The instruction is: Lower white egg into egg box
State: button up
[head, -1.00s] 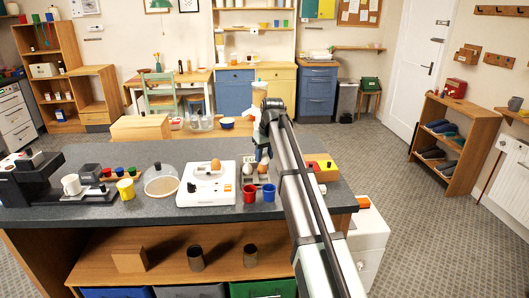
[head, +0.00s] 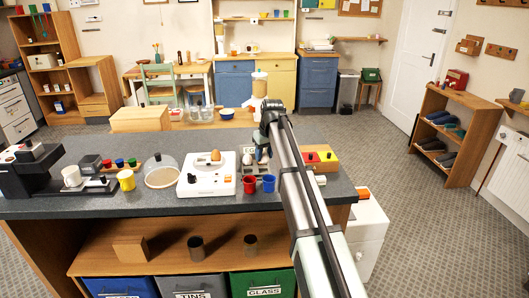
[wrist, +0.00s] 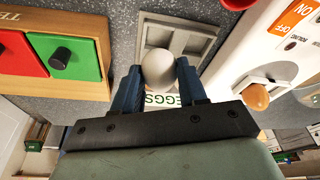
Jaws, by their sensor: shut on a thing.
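My gripper (wrist: 159,70) is shut on a white egg (wrist: 158,62), with one blue finger on each side of it. In the wrist view the egg overlaps the near part of the grey egg box (wrist: 145,34); I cannot tell whether it touches the box. The box compartments that show look empty, and the near part is hidden by the egg and fingers. A label reading EGGS (wrist: 160,100) lies at the near side. In the head view my gripper (head: 262,157) is low over the counter, and the arm hides part of the box.
A white appliance (head: 205,184) holding a brown egg (wrist: 255,97) stands beside the box. Red (head: 249,184) and blue (head: 268,183) cups stand in front. A glass dome (head: 162,172) stands farther left.

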aim_at(264, 162)
jog(key=shift+f, duration=2.15)
dwell(2.0)
jog(key=o, duration=0.8)
